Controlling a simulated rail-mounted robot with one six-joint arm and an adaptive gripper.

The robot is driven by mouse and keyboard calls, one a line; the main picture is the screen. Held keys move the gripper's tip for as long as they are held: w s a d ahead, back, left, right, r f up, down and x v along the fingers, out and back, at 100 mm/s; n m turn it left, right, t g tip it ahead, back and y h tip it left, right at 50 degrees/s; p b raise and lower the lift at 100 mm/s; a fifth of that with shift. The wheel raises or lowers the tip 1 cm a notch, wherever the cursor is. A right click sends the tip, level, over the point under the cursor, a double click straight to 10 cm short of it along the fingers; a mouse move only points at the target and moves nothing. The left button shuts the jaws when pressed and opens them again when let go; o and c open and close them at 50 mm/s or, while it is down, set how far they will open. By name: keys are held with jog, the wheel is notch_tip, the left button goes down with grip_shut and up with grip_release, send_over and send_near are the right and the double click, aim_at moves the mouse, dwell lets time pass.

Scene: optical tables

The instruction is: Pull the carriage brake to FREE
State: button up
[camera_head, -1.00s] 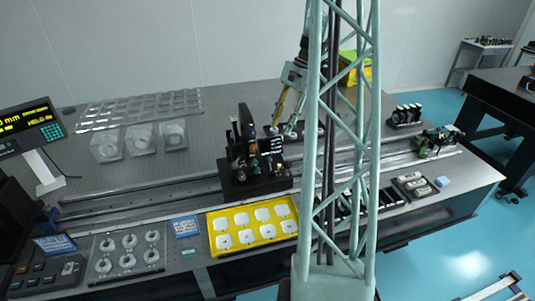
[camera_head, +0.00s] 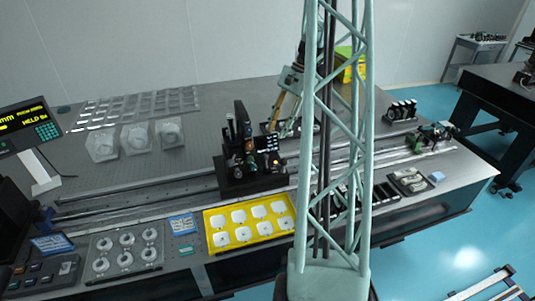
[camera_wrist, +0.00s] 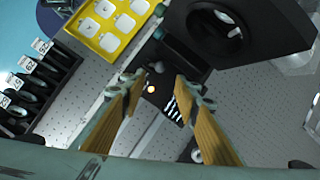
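The black carriage (camera_head: 252,178) stands on the long rail, with small knobs and a dark panel with white marks on its right. In the wrist view, my gripper (camera_wrist: 168,84) has its two wood-coloured fingers apart with nothing held between them. A dark part with an orange dot (camera_wrist: 151,89) and a panel with white marks (camera_wrist: 174,108) show beyond and between the fingertips. A large black block with a round opening (camera_wrist: 215,32) is close by at upper right. In the head view, my gripper (camera_head: 279,108) is just right of the carriage. I cannot make out the brake lever or its setting.
A yellow tray (camera_head: 207,235) of white pieces lies in front of the carriage. Another small optics assembly (camera_head: 432,138) sits at the rail's right end. Clear blocks (camera_head: 137,139) stand behind the rail at left. My lattice column hides part of the rail.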

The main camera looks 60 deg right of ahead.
aim_at(266, 161)
jog(key=shift+b+x, duration=0.5)
jog(key=shift+x, duration=5.5)
jog(key=c, duration=0.8)
jog(key=shift+c, duration=0.2)
